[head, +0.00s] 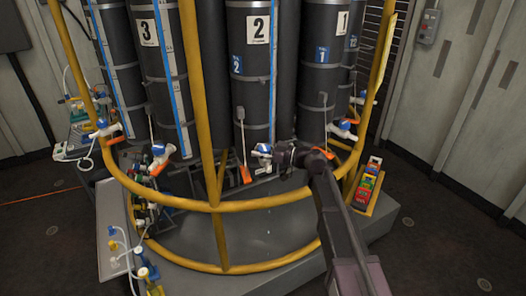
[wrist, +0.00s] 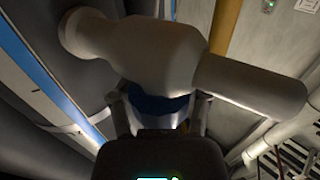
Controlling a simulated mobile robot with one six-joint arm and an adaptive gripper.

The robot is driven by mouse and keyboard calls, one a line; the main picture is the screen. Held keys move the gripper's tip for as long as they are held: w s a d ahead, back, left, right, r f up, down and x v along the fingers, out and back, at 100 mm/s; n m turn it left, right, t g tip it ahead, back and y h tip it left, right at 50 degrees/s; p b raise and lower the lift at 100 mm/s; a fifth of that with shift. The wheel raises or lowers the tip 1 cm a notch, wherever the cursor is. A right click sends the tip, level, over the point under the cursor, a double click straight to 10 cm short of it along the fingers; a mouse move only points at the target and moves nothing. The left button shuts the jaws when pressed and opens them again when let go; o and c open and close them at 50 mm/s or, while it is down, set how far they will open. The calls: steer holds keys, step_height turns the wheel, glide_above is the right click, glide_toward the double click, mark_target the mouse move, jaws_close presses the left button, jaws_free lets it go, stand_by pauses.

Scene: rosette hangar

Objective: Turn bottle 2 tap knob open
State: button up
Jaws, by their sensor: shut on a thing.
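Bottle 2 (head: 252,85) is a tall dark cylinder marked with a white "2" label in the middle of the rack. Its tap (head: 262,149), white and blue, sits low at the bottle's foot. My gripper (head: 273,154) reaches it from the right in the head view. In the wrist view the grey tap body (wrist: 150,50) fills the upper middle. The blue tap knob (wrist: 158,104) lies between the two fingers of my gripper (wrist: 160,112), which is shut on it. The gripper housing hides the knob's lower part, and its turn angle cannot be told.
A yellow rail (head: 235,206) curves in front of the rack, with a yellow upright (head: 190,80) to the left. Bottle 3 (head: 145,70) and bottle 1 (head: 322,75) flank bottle 2. Coloured items (head: 369,182) sit on a ledge at right. The floor at right is clear.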

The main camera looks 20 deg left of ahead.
steer(key=o, duration=0.9)
steer(key=shift+s, duration=0.1)
steer(key=shift+d, duration=0.1)
steer(key=d, duration=1.1)
steer(key=shift+w+d, duration=0.2)
steer(key=shift+d, duration=0.15)
